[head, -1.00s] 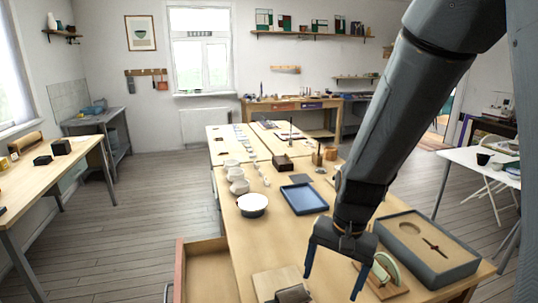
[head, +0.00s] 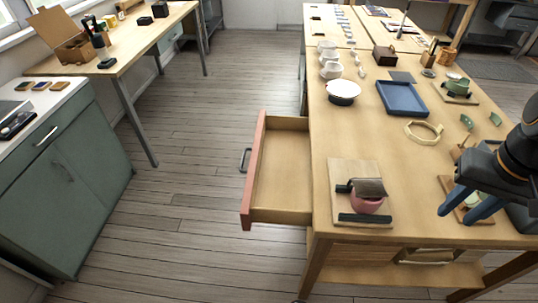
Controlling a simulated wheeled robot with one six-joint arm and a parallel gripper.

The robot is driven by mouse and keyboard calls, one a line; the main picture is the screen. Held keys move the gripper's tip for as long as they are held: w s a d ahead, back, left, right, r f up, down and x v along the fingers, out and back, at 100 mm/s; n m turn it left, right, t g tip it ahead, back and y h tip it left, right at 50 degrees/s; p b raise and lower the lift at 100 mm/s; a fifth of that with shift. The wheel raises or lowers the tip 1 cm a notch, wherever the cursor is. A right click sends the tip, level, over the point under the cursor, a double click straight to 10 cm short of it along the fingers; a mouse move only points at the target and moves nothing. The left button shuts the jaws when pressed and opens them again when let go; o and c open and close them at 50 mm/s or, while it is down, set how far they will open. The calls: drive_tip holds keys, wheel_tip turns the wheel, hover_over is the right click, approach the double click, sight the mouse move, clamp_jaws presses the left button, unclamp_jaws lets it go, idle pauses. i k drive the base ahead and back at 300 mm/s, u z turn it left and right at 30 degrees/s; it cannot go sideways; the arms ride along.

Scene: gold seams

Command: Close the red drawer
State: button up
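The red drawer (head: 254,172) sticks out of the left side of the long wooden table in the head view. Its front is reddish, with a dark handle (head: 244,160) on the outer face. Its pale wooden inside looks empty. My gripper (head: 462,212) is at the right, over the table's near right part, far from the drawer. Its two blue fingers are spread apart, and I see nothing held between them.
The wooden table (head: 390,160) carries a pink cup on a board, a blue tray (head: 402,97), white bowls and a gold ring (head: 424,131). Clear floor (head: 195,185) lies left of the drawer. A green cabinet (head: 70,180) stands at the far left.

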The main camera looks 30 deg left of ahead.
sight(278, 186)
drive_tip(key=z, duration=1.2)
drive_tip(key=k, duration=1.35)
drive_tip(key=u, duration=1.9)
drive_tip(key=i, duration=1)
